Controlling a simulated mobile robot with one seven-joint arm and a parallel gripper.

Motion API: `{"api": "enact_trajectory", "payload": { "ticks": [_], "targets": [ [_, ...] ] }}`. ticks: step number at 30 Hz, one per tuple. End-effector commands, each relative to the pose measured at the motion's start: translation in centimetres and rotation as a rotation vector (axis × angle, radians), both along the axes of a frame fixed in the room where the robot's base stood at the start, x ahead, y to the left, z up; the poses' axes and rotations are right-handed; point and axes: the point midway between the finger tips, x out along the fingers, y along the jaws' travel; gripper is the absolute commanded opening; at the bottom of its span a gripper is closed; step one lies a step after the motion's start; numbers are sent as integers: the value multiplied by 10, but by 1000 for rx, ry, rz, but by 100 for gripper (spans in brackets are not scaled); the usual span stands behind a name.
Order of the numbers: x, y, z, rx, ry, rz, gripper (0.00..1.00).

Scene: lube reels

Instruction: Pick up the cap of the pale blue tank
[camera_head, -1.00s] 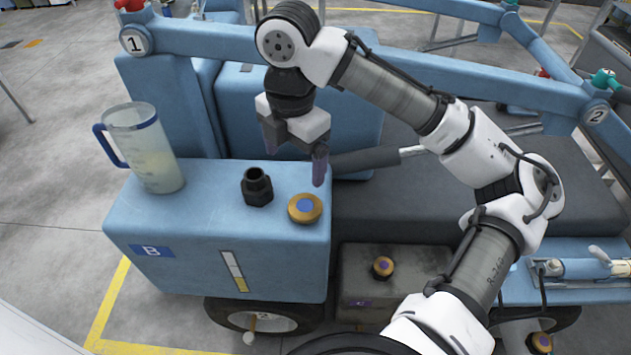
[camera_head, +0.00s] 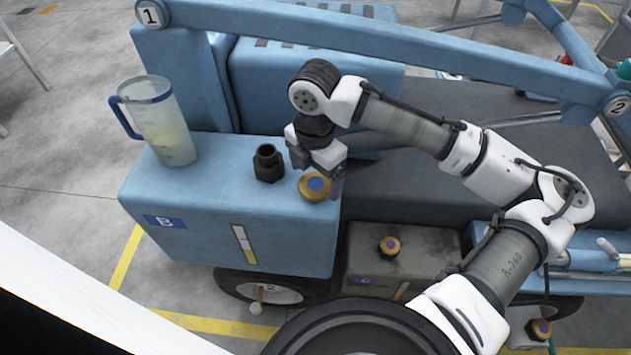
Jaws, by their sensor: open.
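The pale blue tank (camera_head: 215,225), marked B, stands at the middle left in the head view. Its yellow-brown cap (camera_head: 311,194) with a blue-purple centre sits at the right of the tank's top, beside an open black filler neck (camera_head: 268,167). My gripper (camera_head: 319,172) is open and low over the cap. One finger shows at the cap's right side and the other at its back left. The cap is partly hidden by the gripper, and I cannot tell whether the fingers touch it.
A clear jug (camera_head: 163,128) with a blue rim and handle stands on the tank's top left. A blue frame rail (camera_head: 400,62) runs behind my arm. A dark, dirty tank (camera_head: 420,247) with a similar cap (camera_head: 389,246) is lower right. A wheel (camera_head: 262,290) is below.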

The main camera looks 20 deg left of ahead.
Motion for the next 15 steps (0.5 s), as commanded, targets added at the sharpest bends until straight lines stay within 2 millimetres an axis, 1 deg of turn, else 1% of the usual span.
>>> {"api": "enact_trajectory", "payload": {
  "ticks": [3, 5, 12, 13, 15],
  "targets": [
    [0, 0, -15, -1, 1, 0, 89],
    [0, 0, -20, -1, 0, 0, 89],
    [0, 0, -23, 1, -1, 0, 89],
    [0, 0, -23, 1, -1, 0, 88],
    [0, 0, -23, 1, 0, 0, 79]
  ]
}}
